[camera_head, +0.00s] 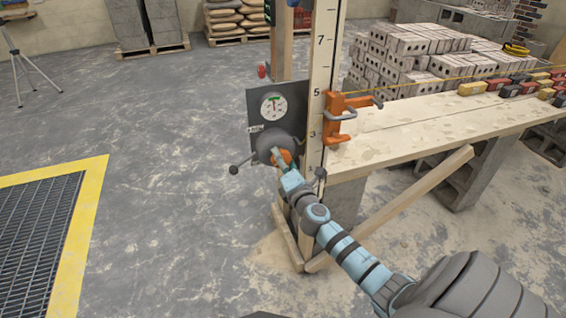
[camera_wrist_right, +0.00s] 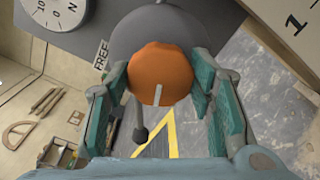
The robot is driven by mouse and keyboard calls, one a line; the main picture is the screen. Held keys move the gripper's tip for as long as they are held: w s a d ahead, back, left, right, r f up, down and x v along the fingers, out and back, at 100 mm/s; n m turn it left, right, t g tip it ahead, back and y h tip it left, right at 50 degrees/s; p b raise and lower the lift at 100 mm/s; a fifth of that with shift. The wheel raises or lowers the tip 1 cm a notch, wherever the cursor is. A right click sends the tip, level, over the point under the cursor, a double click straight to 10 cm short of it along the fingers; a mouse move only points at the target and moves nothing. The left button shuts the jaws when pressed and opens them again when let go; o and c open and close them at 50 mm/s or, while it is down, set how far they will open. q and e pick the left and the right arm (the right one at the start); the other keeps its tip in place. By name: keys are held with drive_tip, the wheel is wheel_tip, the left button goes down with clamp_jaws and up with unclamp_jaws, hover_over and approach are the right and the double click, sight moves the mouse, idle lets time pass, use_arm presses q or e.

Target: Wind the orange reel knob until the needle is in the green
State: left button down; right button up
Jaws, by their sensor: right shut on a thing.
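The orange reel knob (camera_wrist_right: 160,68) sits on the grey round reel (camera_wrist_right: 150,28), with a small pale mark on its lower face. My right gripper (camera_wrist_right: 161,80) is shut on it, one teal finger on each side. In the head view the knob (camera_head: 284,157) shows partly behind the right gripper (camera_head: 281,160). The dial gauge (camera_head: 273,105) is on the dark panel (camera_head: 258,131) above the reel. Its needle looks close to upright, near a green mark at the top; the exact reading is too small to tell. The wrist view shows only part of the dial (camera_wrist_right: 55,8). My left gripper is in neither view.
A dark crank lever with a ball end (camera_head: 234,170) sticks out left of the reel. A tall measuring staff (camera_head: 320,75) with an orange clamp (camera_head: 336,117) stands right of the panel. A plank bench (camera_head: 430,125) extends right.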

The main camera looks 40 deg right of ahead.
drive_tip(key=shift+f, duration=0.1)
idle(0.3)
drive_tip(key=o, duration=1.2)
drive_tip(key=shift+c, duration=0.2)
drive_tip(key=v, duration=1.2)
